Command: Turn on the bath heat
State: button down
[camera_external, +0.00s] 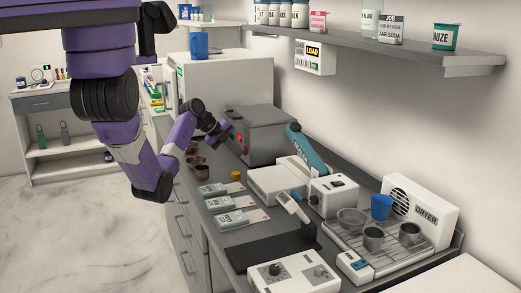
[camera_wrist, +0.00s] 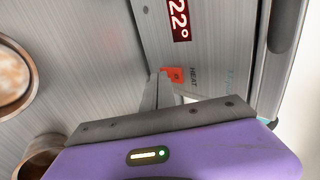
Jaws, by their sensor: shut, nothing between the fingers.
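The bath is a grey metal box (camera_external: 262,133) on the counter against the wall. In the wrist view its front panel (camera_wrist: 210,45) carries a red display (camera_wrist: 180,18) reading 22° and an orange-red switch (camera_wrist: 174,76) beside the word HEAT. My gripper (camera_external: 226,133) is in front of the bath's front face in the external view. In the wrist view the shut, empty fingers (camera_wrist: 160,88) are close to the heat switch, just beside its lower edge. I cannot tell whether they touch it. The switch's position is hard to read.
Several brown cups (camera_external: 200,170) stand on the counter near my gripper. A white box-shaped unit (camera_external: 222,80) stands behind the bath. A white device with a teal arm (camera_external: 308,150) is to its right. A shelf (camera_external: 400,50) with jars runs above.

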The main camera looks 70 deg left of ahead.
jog(key=shift+f, duration=0.1)
jog(key=shift+w+f+b, duration=0.1)
jog(key=shift+f+b, duration=0.05)
jog(key=shift+b, duration=0.45)
jog(key=shift+t, duration=0.3)
jog(key=shift+r, duration=0.3)
jog(key=shift+w+r+p, duration=0.1)
jog(key=shift+r+p, duration=0.25)
jog(key=shift+r, duration=0.4)
jog(key=s, duration=0.4)
jog(key=shift+s+r, duration=0.1)
jog(key=shift+r, duration=0.15)
jog(key=b+v, duration=0.1)
jog(key=v, duration=0.8)
jog(key=shift+r+b, duration=0.3)
jog(key=shift+r, duration=0.15)
